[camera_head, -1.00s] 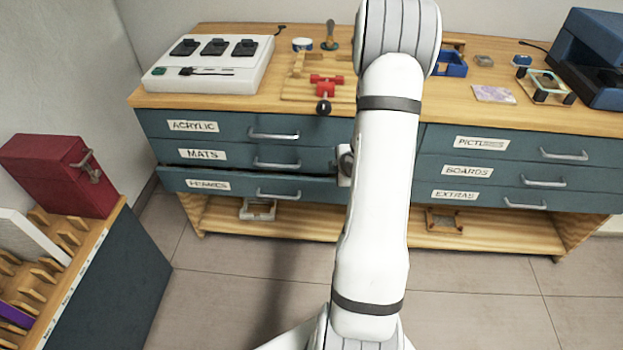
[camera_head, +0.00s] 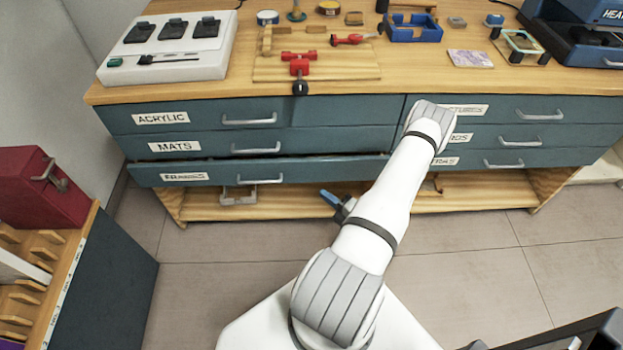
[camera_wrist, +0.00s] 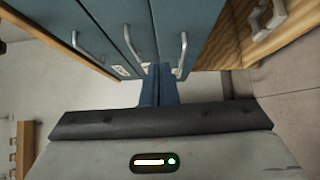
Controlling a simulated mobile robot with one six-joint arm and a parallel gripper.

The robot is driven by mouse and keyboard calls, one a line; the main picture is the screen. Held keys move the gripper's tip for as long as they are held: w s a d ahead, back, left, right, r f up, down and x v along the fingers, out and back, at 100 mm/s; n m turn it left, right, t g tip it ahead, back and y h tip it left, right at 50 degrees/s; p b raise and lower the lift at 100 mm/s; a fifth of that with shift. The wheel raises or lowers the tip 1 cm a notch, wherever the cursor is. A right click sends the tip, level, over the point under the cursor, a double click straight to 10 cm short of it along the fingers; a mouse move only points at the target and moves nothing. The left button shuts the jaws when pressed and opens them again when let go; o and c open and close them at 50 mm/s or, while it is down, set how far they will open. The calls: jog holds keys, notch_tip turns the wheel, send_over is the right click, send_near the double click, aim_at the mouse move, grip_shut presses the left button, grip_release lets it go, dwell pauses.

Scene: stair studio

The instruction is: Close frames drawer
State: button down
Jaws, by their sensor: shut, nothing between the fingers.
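The frames drawer (camera_head: 315,169) is the lowest blue-grey drawer in the left column of the cabinet. It stands out a little from the drawers above, with a dark gap along its top edge. Its metal bar handle (camera_head: 260,181) is left of my gripper. In the wrist view the frames drawer front (camera_wrist: 178,22) and its handle (camera_wrist: 182,55) lie just beyond the fingertips. My gripper (camera_head: 328,196) has blue fingers that are shut and empty, below and in front of the drawer's right part. The fingers show together in the wrist view (camera_wrist: 158,74). I cannot tell whether they touch the drawer.
The mats drawer (camera_head: 215,146) and acrylic drawer (camera_head: 205,118) above look closed. A wooden shelf (camera_head: 300,203) runs below. A red box (camera_head: 40,187) and rack (camera_head: 105,270) stand at the left. The floor (camera_head: 220,250) in front of the cabinet is mostly clear.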

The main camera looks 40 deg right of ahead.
send_near(296, 164)
jog(key=w+a, duration=0.3)
jog(key=shift+w+d+p, duration=0.35)
jog(key=shift+w+d, duration=0.25)
jog(key=shift+w, duration=0.3)
jog(key=shift+w+d, duration=0.35)
jog(key=shift+w, duration=0.15)
